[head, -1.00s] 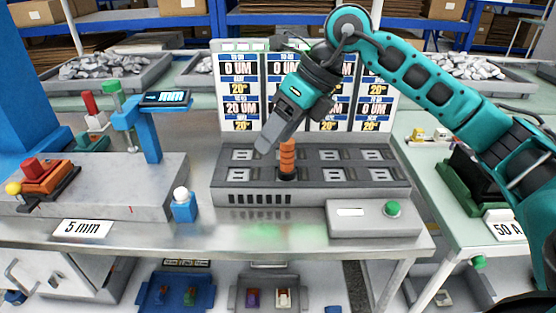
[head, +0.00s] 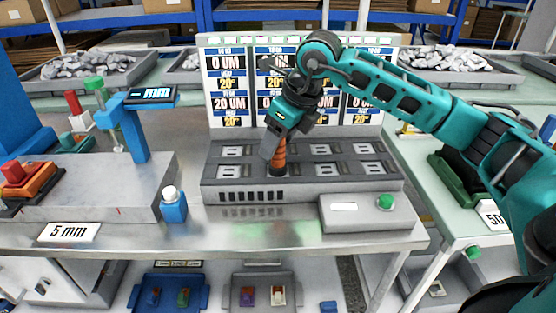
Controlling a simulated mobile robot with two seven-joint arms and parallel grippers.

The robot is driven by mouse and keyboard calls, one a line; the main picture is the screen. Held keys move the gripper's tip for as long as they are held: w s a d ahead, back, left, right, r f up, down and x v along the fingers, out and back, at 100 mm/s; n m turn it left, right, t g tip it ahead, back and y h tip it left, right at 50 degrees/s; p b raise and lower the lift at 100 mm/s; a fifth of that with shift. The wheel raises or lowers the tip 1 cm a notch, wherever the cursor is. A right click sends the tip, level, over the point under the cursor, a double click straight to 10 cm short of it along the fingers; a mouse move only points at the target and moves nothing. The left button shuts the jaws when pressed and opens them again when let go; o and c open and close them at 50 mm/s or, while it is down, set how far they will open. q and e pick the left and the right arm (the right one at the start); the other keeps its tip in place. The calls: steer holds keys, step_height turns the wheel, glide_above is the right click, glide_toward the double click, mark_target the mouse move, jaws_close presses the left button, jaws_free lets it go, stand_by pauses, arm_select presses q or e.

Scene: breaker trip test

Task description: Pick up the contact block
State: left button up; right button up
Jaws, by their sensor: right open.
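An orange ribbed piece (head: 279,152) with a dark base stands on the grey multi-slot test bench (head: 335,185) in the head view. It is the thing closest to my right gripper; I cannot tell for sure that it is the contact block. My right gripper (head: 272,150) points down at its upper part, with the jaws open. A grey finger covers part of the orange piece's left side, and I cannot tell whether they touch. My left gripper is not in view.
A display board (head: 225,85) stands close behind the gripper. A blue gauge stand (head: 135,140) is at left, and a grey box with a green button (head: 386,202) at front right. A blue tray (head: 163,278) and a grey tray (head: 240,297) hold small parts below.

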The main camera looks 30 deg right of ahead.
steer(key=shift+x, duration=1.35)
steer(key=shift+r, duration=0.15)
jaws_close()
